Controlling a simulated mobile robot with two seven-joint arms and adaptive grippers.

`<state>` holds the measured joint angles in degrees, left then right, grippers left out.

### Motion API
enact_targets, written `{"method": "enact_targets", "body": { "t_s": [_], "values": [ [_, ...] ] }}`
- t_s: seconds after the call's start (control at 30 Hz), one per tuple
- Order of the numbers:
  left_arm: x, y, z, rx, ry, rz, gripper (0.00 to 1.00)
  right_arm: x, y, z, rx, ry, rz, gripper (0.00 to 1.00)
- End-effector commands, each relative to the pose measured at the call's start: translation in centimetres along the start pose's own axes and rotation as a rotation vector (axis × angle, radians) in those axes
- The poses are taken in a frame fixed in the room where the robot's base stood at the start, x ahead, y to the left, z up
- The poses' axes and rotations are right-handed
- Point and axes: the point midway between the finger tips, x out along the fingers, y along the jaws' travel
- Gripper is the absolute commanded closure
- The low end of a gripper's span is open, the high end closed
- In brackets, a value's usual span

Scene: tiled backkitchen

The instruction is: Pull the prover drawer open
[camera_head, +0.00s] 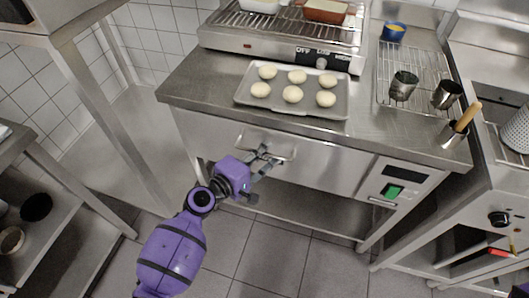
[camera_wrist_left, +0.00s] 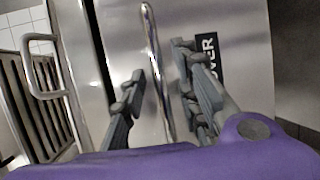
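The prover drawer front (camera_head: 325,172) is a steel panel below the worktop. In the left wrist view, its label (camera_wrist_left: 208,58) shows the letters "OVER". A narrow dark gap runs along one edge of the panel there; I cannot tell from it how far the drawer stands out. The bar handle (camera_wrist_left: 150,30) runs between the two fingers of my left gripper (camera_wrist_left: 158,70), with space visible on both sides. My left gripper (camera_head: 268,156) is open around the handle in the head view, its fingertips close to the drawer front.
A tray (camera_head: 243,98) of several dough balls sits on the worktop (camera_head: 200,88) above. A wire rack (camera_head: 427,62) with metal cups is at right. A green switch (camera_head: 393,191) is right of the drawer. A table leg (camera_head: 125,125) stands left; floor (camera_head: 270,260) in front is clear.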

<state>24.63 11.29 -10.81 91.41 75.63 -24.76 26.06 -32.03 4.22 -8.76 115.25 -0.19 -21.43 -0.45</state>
Motion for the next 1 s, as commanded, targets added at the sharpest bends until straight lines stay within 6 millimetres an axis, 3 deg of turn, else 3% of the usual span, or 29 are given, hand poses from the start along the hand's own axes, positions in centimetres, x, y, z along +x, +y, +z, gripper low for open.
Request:
{"method": "enact_targets", "body": {
  "t_s": [0.3, 0.53, 1.0],
  "values": [
    [0.38, -0.04, 0.02, 0.001, 0.000, -0.001, 0.71, 0.06, 0.01, -0.24, -0.001, 0.004, 0.000, 0.60],
    [0.36, -0.04, 0.02, 0.001, 0.000, -0.001, 1.00, 0.05, 0.03, -0.34, -0.001, 0.006, 0.000, 0.60],
    [0.19, -0.07, 0.08, -0.002, 0.000, 0.000, 1.00, 0.05, 0.04, -0.37, -0.002, 0.007, 0.000, 0.60]
  ]
}}
